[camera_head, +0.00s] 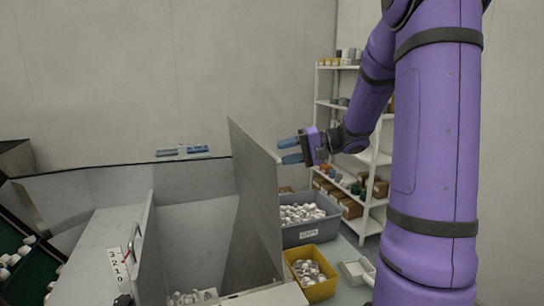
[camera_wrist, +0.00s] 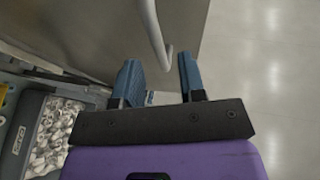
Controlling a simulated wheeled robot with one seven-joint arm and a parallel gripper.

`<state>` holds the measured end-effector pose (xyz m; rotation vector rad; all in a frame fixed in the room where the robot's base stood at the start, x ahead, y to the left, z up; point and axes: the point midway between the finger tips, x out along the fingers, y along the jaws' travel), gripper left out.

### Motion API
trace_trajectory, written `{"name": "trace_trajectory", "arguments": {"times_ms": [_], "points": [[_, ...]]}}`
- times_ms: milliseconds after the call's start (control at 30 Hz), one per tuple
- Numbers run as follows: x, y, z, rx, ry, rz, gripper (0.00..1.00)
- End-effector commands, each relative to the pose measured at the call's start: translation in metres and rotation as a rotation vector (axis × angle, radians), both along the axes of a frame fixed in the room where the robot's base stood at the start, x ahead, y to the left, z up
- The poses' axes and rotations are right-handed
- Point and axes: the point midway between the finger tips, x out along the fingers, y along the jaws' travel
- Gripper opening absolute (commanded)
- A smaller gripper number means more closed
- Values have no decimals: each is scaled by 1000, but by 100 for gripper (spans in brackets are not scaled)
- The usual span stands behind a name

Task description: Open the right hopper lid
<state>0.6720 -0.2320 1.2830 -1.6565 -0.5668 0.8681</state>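The right hopper lid (camera_head: 255,190) stands raised and steeply tilted in the head view, with the right hopper's inside (camera_head: 190,235) exposed to its left. In the wrist view the lid is a grey panel (camera_wrist: 95,35) with a pale curved handle (camera_wrist: 153,30). My gripper (camera_head: 284,151) is at the lid's upper right side. Its two blue fingers are apart in the wrist view (camera_wrist: 158,65), with the handle's bent end between or just beyond their tips. I cannot tell whether they touch the handle.
A grey bin (camera_head: 310,232) and a yellow bin (camera_head: 318,290) of white parts stand right of the raised lid. A white shelf (camera_head: 375,160) is behind. Floor at the wrist view's right is clear.

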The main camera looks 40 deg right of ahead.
Motion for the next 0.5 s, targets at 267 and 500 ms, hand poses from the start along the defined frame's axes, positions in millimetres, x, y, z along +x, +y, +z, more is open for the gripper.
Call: {"name": "trace_trajectory", "arguments": {"times_ms": [267,500], "points": [[22,27,-9,-1,0,1,37],[27,32,-11,-1,0,-1,37]]}}
